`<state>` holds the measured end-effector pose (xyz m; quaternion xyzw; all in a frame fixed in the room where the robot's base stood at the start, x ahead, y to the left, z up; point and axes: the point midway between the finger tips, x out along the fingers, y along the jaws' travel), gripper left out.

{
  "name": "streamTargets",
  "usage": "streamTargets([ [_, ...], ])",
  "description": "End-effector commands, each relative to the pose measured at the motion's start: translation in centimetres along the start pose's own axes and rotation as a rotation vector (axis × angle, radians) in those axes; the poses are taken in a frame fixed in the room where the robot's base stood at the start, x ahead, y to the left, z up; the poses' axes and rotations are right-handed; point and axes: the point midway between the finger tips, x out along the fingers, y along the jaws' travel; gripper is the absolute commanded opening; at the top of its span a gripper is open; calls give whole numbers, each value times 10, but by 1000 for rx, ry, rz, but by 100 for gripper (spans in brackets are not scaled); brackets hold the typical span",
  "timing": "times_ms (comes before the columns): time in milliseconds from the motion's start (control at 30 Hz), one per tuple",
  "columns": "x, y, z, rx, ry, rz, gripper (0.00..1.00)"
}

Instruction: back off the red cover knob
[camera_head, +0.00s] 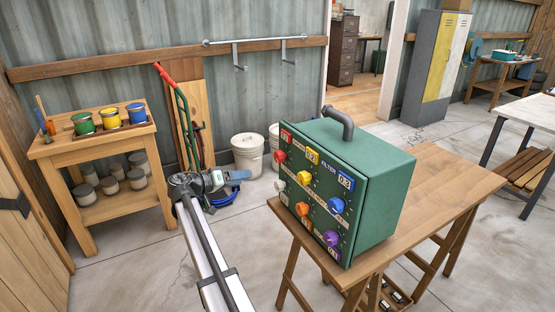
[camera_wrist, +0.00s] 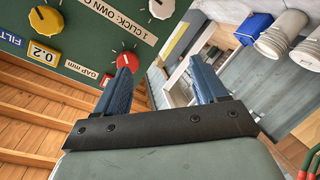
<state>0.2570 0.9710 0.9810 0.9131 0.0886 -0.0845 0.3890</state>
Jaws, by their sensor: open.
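The red cover knob (camera_head: 279,156) is at the upper left of the knobbed front of a green box (camera_head: 380,168), which stands on a wooden table. It also shows in the wrist view (camera_wrist: 129,59), just beyond the tip of the left finger, which seems to cover its lower edge. My gripper (camera_head: 246,174) is in front of the box, to the left of the red knob. In the wrist view my gripper (camera_wrist: 159,64) is open, with nothing between its blue fingers. The red knob lies toward the left finger, not centred in the gap. I cannot tell whether they touch.
Yellow (camera_head: 303,177), blue (camera_head: 336,205), white (camera_head: 280,186), orange (camera_head: 305,209) and purple (camera_head: 331,238) knobs share the box front. A grey pipe (camera_head: 338,121) bends from its top. A wooden stand (camera_head: 105,138) with paint cans is at left. Open floor lies between.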

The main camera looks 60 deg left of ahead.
Motion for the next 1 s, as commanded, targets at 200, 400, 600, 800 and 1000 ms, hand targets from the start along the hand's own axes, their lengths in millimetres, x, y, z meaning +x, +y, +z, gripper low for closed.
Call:
streamTargets([
  [200, -4, 34, -25, 307, 125, 183, 72],
  [400, -5, 40, -23, 516, 147, 204, 72],
  [600, -2, 41, -23, 603, 154, 198, 72],
  [800, 17, 45, -24, 608, 153, 199, 72],
  [1000, 50, 53, -27, 607, 152, 199, 72],
])
